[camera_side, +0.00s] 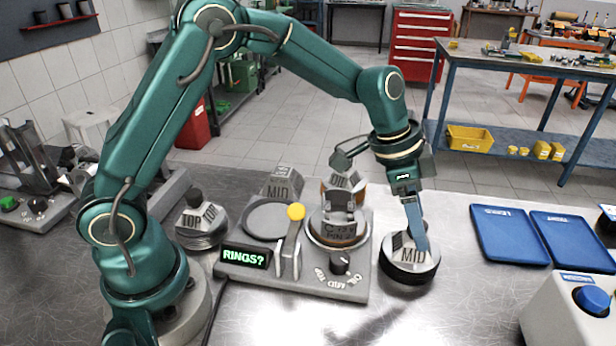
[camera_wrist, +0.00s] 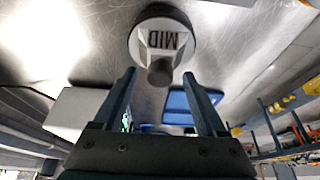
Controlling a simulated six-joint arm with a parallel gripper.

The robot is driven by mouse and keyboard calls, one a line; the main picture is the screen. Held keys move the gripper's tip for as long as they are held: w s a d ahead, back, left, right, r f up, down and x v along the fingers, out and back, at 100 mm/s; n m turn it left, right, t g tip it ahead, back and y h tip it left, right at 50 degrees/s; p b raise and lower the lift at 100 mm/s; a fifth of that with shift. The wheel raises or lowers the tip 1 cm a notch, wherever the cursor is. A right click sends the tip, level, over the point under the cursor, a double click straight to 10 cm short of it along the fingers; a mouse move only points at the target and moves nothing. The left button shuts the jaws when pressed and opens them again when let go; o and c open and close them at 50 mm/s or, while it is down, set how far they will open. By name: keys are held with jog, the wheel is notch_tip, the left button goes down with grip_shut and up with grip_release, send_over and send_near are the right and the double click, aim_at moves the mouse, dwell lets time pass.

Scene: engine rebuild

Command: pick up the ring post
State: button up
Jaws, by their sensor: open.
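My gripper (camera_side: 413,226) is open and points down at this post. One finger overlaps its top in the side view. In the wrist view, the two fingers of my gripper (camera_wrist: 163,82) are spread on either side of the knob, with nothing held. I cannot tell whether they touch the post. Another post, marked TOP (camera_side: 203,222), stands at the left on stacked rings.
A grey fixture (camera_side: 320,288) with a lever, a knob and a sign (camera_side: 245,257) reading "RINGS?" stands left of the MID post. Blue trays (camera_side: 510,236) lie to the right. A white box with a blue button (camera_side: 592,300) sits at the front right.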

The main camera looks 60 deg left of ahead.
jog(key=shift+w+d+f, duration=0.15)
jog(key=shift+w+f, duration=0.05)
jog(key=shift+f, duration=0.4)
grip_shut()
jog(key=shift+f, duration=0.15)
dwell(0.9)
